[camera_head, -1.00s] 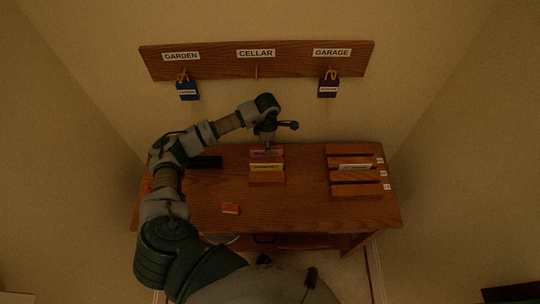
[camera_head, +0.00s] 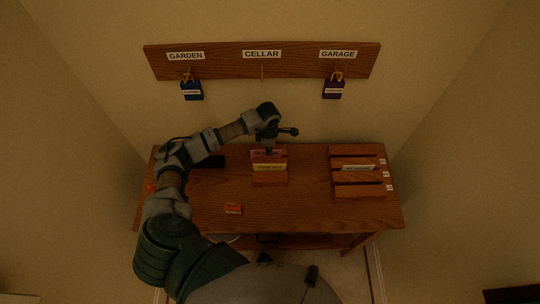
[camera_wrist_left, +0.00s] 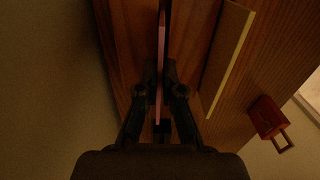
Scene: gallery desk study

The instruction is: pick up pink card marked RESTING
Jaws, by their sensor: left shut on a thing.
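The pink card (camera_head: 277,153) stands on edge in the back of the wooden card holder (camera_head: 270,180) at the middle of the desk; its lettering is too small to read. A yellow card (camera_head: 268,167) stands just in front of the pink one, and also shows in the wrist view (camera_wrist_left: 230,55).
A slotted rack (camera_head: 358,190) with a white card (camera_head: 358,168) stands at the desk's right. A small orange-red object (camera_head: 233,209) lies at the front. Blue (camera_head: 192,90) and purple (camera_head: 332,89) tags hang under GARDEN and GARAGE; the CELLAR hook (camera_head: 262,72) is bare. The desk's front middle is clear.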

